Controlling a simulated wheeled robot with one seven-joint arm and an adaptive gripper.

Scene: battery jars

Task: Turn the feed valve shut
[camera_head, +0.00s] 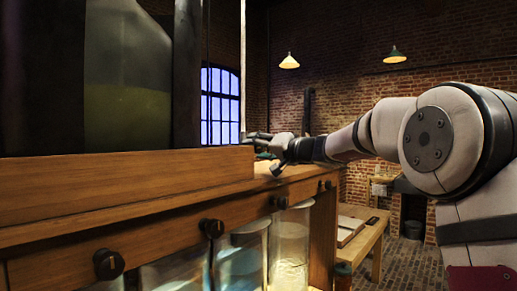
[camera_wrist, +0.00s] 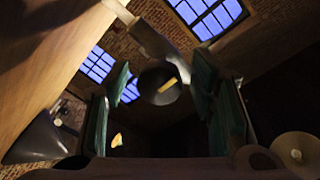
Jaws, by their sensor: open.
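In the wrist view a dark round knob with a yellow bar (camera_wrist: 160,84), which looks like the feed valve, sits on a grey stem coming from the upper left. My gripper (camera_wrist: 163,98) is open, with one teal-padded finger on each side of the knob. A gap shows between knob and pads; I cannot tell how deep the knob is between them. In the head view my gripper (camera_head: 256,138) is beyond the right end of the wooden beam (camera_head: 140,178), and the knob cannot be made out there.
A large glass tank with greenish liquid (camera_head: 127,100) stands at left. Black round knobs (camera_head: 212,228) line the wooden front, with glass jars (camera_head: 290,247) below. A wooden bench (camera_head: 362,236) stands behind. In the wrist view a wooden surface (camera_wrist: 50,60) runs close along the left.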

